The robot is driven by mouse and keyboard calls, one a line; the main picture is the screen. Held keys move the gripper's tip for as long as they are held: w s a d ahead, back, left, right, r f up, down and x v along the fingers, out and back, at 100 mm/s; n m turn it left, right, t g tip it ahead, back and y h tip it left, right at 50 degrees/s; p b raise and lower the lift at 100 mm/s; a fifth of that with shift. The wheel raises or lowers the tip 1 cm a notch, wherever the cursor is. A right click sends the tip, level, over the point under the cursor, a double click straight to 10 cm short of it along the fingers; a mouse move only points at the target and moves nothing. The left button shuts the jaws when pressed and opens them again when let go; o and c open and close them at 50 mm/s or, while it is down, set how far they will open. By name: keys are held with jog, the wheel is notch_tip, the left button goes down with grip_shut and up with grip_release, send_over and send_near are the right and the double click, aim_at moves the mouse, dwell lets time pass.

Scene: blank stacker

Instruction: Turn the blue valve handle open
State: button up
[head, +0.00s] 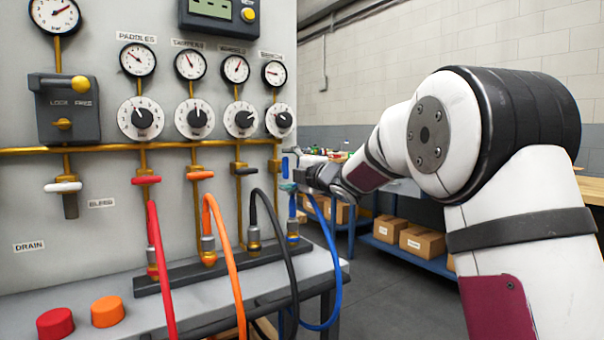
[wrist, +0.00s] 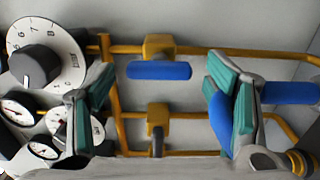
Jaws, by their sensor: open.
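A blue valve handle (wrist: 159,70) lies level across the middle of the wrist view, below a brass fitting (wrist: 160,46). My gripper (wrist: 160,85) is open, with a teal-padded finger on each side of the handle and a visible gap to each of its ends. A second blue bar (wrist: 290,93) shows to the right, beyond the right finger. A blue patch by the right finger cannot be made out clearly. In the head view my gripper (head: 290,174) is at the panel's right edge and mostly hides the handle there.
Red (head: 146,180), orange (head: 201,175) and black (head: 246,171) handles sit left along the brass pipe (head: 90,148). Hoses, including a blue one (head: 337,275), hang below. A dial (wrist: 40,60) shows left in the wrist view. A bench with red and orange knobs stands below.

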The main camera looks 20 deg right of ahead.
jog(key=v, duration=1)
